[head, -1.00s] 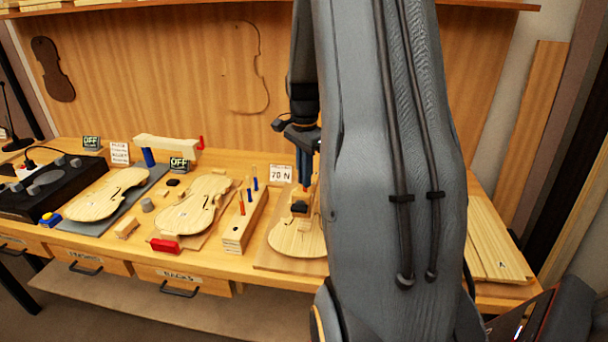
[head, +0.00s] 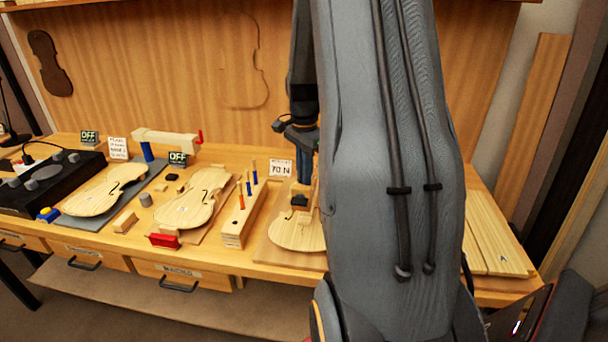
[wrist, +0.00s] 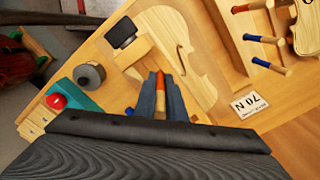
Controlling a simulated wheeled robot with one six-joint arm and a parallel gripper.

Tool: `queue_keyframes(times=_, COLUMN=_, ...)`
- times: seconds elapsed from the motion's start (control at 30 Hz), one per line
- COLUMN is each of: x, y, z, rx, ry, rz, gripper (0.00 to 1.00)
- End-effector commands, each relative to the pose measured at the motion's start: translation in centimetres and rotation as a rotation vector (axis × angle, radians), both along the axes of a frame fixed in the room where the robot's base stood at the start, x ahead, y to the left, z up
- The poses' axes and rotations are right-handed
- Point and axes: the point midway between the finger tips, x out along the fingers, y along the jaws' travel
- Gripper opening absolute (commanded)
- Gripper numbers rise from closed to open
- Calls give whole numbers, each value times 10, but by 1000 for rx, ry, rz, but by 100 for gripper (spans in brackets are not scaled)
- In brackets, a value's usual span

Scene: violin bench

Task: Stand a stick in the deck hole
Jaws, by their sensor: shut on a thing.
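My gripper (wrist: 161,97), with blue-grey fingers, is shut on an orange-tipped stick (wrist: 160,79) in the wrist view. In the head view the gripper (head: 304,168) points down over the right-hand violin deck (head: 290,235), behind my arm. The deck (wrist: 203,90) lies pale and flat in the wrist view, with a dark f-hole showing. The stick's lower end and the deck hole cannot be made out, so I cannot tell whether they touch. A wooden block with a black top (head: 299,202) stands on the deck near the gripper.
A wooden rack (head: 237,231) with several red- and blue-marked sticks stands left of the deck. A "70 N" card (head: 281,168) stands behind. A grey round knob (wrist: 88,76) and a red-and-teal piece (wrist: 60,101) are at left in the wrist view.

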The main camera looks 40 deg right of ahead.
Motion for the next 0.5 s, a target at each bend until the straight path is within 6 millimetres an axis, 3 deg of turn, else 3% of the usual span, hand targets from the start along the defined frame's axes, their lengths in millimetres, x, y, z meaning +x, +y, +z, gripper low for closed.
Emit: queue_keyframes(times=0.5, x=0, y=0, z=-12, rx=0, ry=-1, rz=0, gripper=0)
